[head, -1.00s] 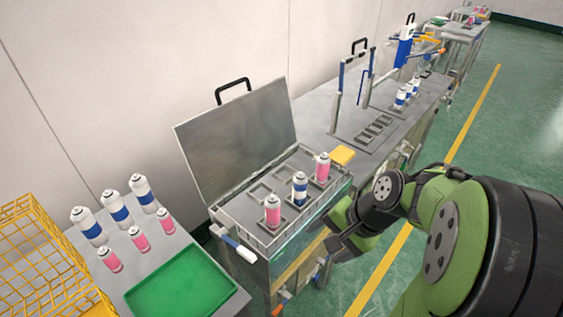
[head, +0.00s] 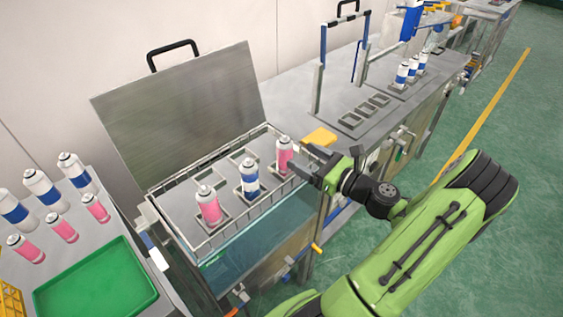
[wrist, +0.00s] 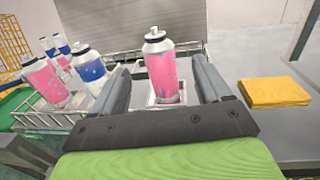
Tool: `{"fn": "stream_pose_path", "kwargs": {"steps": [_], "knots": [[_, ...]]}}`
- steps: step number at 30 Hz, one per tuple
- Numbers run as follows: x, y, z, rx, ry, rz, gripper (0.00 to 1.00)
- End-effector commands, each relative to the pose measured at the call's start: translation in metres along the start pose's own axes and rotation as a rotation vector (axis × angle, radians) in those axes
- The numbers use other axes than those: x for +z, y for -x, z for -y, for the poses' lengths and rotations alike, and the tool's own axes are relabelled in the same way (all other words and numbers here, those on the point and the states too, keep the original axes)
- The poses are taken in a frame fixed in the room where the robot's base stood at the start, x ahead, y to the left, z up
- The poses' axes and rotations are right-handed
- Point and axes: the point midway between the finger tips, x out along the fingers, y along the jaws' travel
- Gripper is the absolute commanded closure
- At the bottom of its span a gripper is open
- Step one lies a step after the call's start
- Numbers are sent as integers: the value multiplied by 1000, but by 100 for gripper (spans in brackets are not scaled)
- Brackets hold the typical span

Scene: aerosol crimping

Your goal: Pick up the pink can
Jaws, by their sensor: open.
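A pink can (head: 285,156) with a silver top stands upright in a square holder at the right end of the open metal bath. In the wrist view this pink can (wrist: 162,72) stands between the fingers of my gripper (wrist: 160,85), towards their far ends. My gripper (head: 311,166) is open, just right of the can in the head view. I cannot tell whether a finger touches the can. A second pink can (head: 209,206) stands at the bath's left end, and a blue-and-white can (head: 249,178) stands between the two.
The raised lid (head: 180,110) stands behind the bath. A yellow block (head: 319,138) lies to the right of it. On the left, several pink and blue-and-white cans stand near a green tray (head: 95,285). Blue-and-white cans (head: 412,68) stand on the far bench.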

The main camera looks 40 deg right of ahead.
Motion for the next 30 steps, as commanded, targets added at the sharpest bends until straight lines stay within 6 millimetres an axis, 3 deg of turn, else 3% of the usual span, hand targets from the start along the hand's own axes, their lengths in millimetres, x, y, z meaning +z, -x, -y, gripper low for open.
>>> {"fn": "stream_pose_path", "kwargs": {"steps": [3, 8, 15, 23, 30], "knots": [[-2, -26, -1, 4, 3, -1, 23], [-1, -45, -2, 4, 4, -2, 23], [1, -87, -3, 3, 5, -2, 23], [3, -91, -2, 0, 2, -2, 23], [3, -91, -3, 1, 3, -3, 60]]}}
